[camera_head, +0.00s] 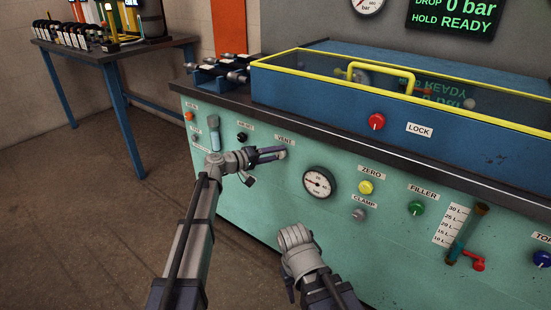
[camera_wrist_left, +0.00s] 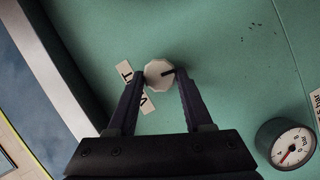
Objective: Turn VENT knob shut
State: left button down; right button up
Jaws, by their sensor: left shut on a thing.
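The VENT knob (camera_wrist_left: 159,73) is a pale, many-sided knob with a dark pointer line, on the green front panel. In the head view the VENT knob (camera_head: 282,154) shows just under its VENT label (camera_head: 284,140). My left gripper (camera_head: 281,153) reaches it from the left. In the left wrist view my left gripper (camera_wrist_left: 159,76) has one finger on each side of the knob and is shut on it. The fingers partly cover the VENT label (camera_wrist_left: 125,72) there. My right gripper's fingers are not visible; only my right wrist shows at the bottom of the head view.
A pressure gauge (camera_head: 319,183) sits right of the knob. Yellow ZERO (camera_head: 366,187), grey CLAMP (camera_head: 358,214) and green FILLER (camera_head: 416,208) knobs lie farther right. A red LOCK knob (camera_head: 376,121) is on the blue box above. A side table (camera_head: 116,48) stands at back left.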

pick_arm(q)
jog(key=shift+f+n+h+b, duration=0.2)
jog(key=shift+n+h+b, duration=0.1)
jog(key=shift+n+b, duration=0.25)
jog(key=shift+r+n, duration=0.1)
jog(key=shift+n, duration=0.15)
jog(key=shift+c, duration=1.5)
grip_release()
jog(key=f+v, duration=0.1)
jog(key=v, duration=0.6)
jog(key=shift+s+a+r+p, duration=0.2)
jog(key=shift+a+r+p, duration=0.15)
jog(key=shift+a+r, duration=0.1)
